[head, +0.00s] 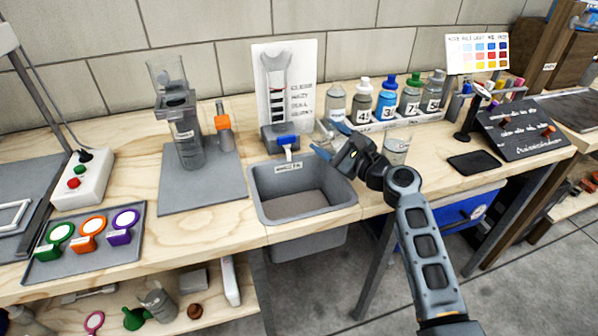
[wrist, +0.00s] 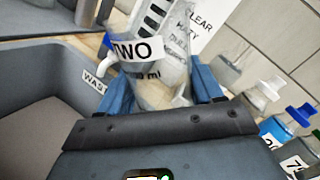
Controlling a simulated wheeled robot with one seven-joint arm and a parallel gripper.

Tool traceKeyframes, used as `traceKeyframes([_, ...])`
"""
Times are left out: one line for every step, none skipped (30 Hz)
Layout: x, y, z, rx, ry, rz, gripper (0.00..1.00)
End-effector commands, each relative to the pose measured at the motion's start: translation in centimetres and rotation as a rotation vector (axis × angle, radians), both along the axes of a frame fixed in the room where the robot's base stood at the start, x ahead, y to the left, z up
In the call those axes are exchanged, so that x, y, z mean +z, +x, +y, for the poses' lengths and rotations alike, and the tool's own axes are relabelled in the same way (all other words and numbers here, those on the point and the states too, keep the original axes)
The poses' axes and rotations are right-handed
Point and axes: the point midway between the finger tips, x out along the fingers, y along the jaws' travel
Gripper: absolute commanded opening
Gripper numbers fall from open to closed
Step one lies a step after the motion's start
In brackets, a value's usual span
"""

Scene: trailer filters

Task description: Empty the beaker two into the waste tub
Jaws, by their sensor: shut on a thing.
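Beaker two (wrist: 150,88) is a clear beaker with a white "TWO" label, between my gripper's blue fingers in the wrist view. My gripper (head: 330,139) is shut on it. In the head view the held beaker is hard to make out against the background. The waste tub (head: 303,217) is a grey basin set in the bench front, with a label on its rim. My gripper is above and behind the tub's right back corner. The tub (wrist: 38,75) also shows at the left of the wrist view. What the beaker holds is unclear.
Another clear beaker (head: 396,150) stands on the bench right of my gripper. Several labelled bottles (head: 385,105) stand in a rack behind. A small tap (head: 288,142) and a clarity chart (head: 285,85) are behind the tub. A grey mat with a cylinder stand (head: 187,135) is at left.

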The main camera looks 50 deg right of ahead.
Motion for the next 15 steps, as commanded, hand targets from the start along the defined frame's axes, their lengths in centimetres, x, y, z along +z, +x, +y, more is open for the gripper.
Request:
traceKeyframes([0.6,0.0,0.0,-0.001,0.029,-0.002,0.23])
traceKeyframes([0.7,0.0,0.0,-0.001,0.047,-0.005,0.23])
traceKeyframes([0.8,0.0,0.0,0.000,0.072,-0.010,0.23])
traceKeyframes([1.0,0.0,-0.1,0.000,0.085,-0.012,0.23])
traceKeyframes([1.3,0.0,-0.1,-0.001,0.089,-0.013,0.23])
traceKeyframes([1.7,0.0,-0.2,0.000,0.098,-0.015,0.23])
traceKeyframes([1.9,0.0,-0.2,-0.001,0.106,-0.016,0.23])
traceKeyframes([2.2,0.0,-0.3,0.000,0.113,-0.017,0.23])
traceKeyframes([2.5,0.0,-0.3,-0.001,0.123,-0.019,0.23])
traceKeyframes([2.7,0.0,-0.4,0.000,0.129,-0.020,0.23])
traceKeyframes([3.0,-0.1,-0.4,-0.001,0.136,-0.021,0.23])
traceKeyframes([3.4,-0.1,-0.5,0.000,0.147,-0.023,0.23])
traceKeyframes([3.6,-0.1,-0.5,0.000,0.153,-0.024,0.23])
traceKeyframes([3.9,-0.1,-0.6,0.000,0.161,-0.026,0.23])
traceKeyframes([4.2,-0.1,-0.6,0.000,0.171,-0.027,0.23])
